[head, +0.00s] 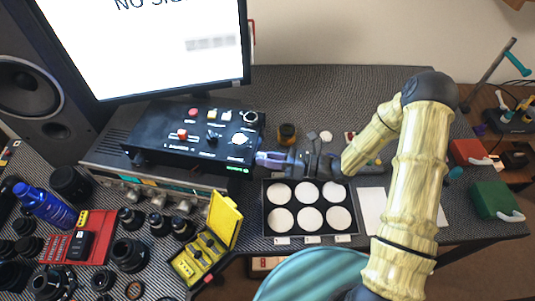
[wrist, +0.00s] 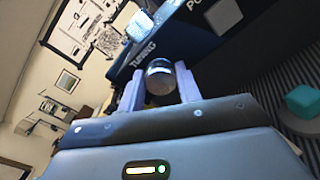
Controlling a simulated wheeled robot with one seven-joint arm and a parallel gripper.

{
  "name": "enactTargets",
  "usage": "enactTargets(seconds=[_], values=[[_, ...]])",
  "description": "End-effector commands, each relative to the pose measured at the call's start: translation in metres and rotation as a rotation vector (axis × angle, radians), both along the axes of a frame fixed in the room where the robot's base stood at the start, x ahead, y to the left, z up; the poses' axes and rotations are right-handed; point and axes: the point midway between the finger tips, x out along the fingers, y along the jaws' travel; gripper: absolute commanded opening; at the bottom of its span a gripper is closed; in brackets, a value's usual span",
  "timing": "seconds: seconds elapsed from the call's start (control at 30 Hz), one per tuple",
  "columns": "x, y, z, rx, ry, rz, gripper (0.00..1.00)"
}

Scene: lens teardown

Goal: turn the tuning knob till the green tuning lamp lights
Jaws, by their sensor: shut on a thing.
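The black control box (head: 150,145) stands on a silver unit left of my gripper. My gripper (head: 262,158) reaches in from the right at the box's front right corner. In the wrist view, my gripper (wrist: 160,84) has its two pale fingers on either side of a round, shiny dark tuning knob (wrist: 160,72), shut on it. The word TUNING is printed on the box beside it. In the head view the fingers hide the knob. A small bright green mark (head: 238,169) shows on the box's front edge; I cannot tell whether it is the tuning lamp.
A tray (head: 267,232) with several white discs lies just in front of my gripper. A yellow open case (head: 225,220) and several dark lens parts are at the front left. A monitor (head: 245,80) stands behind the box.

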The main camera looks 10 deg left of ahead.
Motion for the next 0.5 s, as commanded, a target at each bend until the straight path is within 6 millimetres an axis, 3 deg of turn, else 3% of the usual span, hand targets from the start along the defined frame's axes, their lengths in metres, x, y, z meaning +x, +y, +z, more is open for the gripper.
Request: enactTargets(seconds=[0.47, 0.5], values=[[0.0011, -0.0009, -0.0005, -0.001, 0.023, -0.003, 0.11], [0.0011, -0.0009, -0.0004, -0.001, 0.023, -0.003, 0.42]])
